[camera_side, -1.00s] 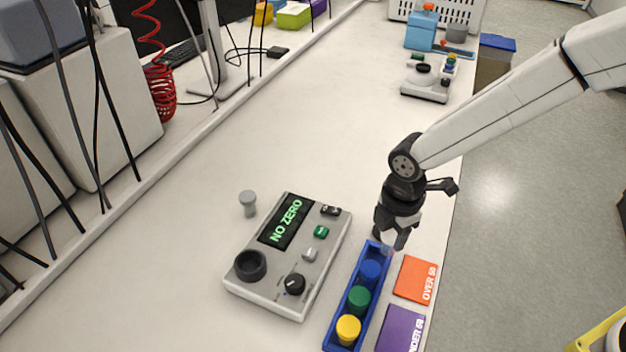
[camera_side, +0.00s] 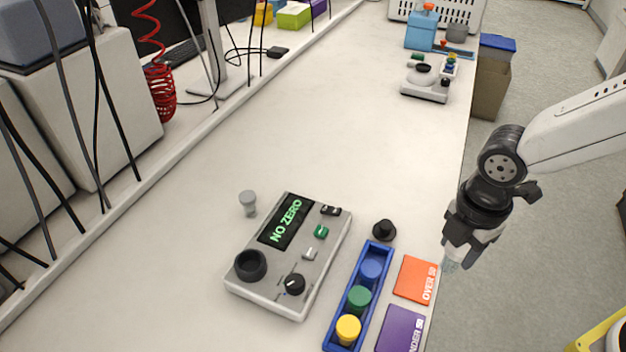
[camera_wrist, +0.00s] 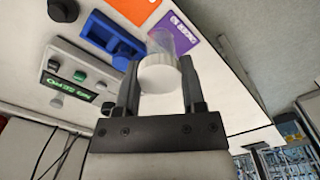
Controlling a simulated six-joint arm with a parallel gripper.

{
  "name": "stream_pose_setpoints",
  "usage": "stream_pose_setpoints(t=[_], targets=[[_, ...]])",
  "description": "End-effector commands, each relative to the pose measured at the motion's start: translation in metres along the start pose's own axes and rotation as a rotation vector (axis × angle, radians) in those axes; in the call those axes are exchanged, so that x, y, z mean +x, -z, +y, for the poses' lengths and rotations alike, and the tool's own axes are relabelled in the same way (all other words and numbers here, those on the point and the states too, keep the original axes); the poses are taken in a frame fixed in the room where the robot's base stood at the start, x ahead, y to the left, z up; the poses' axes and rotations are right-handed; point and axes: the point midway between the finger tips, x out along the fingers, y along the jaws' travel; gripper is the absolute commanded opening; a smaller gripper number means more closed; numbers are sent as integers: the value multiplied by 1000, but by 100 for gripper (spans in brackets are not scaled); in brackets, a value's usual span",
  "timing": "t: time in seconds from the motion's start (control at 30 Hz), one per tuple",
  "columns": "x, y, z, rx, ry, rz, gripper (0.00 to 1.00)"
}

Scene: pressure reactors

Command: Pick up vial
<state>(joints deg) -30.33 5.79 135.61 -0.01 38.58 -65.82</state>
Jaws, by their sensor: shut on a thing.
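My gripper (camera_side: 458,256) is at the right, beyond the table's right edge near the orange card. It is shut on a clear vial (camera_side: 449,266), whose lower end shows faintly below the fingers. In the wrist view the vial (camera_wrist: 172,42) has a clear body and a white cap (camera_wrist: 160,74), and the fingers close on either side of the cap. A blue rack (camera_side: 328,344) on the table holds vials with a blue cap (camera_side: 371,268), a green cap (camera_side: 359,298) and a yellow cap (camera_side: 348,328).
A grey device (camera_side: 262,299) reading "NO ZERO" stands left of the rack. A black knobbed piece (camera_side: 384,231) stands behind the rack. Orange (camera_side: 415,279) and purple (camera_side: 401,328) cards lie right of it. A small grey piece (camera_side: 248,203) stands left of the device.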

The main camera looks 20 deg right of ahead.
Motion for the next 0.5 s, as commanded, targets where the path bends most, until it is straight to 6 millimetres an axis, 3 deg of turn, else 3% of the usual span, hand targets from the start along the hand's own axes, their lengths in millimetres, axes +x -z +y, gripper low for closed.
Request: stream_pose_setpoints(t=[0.5], targets=[[-3,-2,-7,0,0,0,0]])
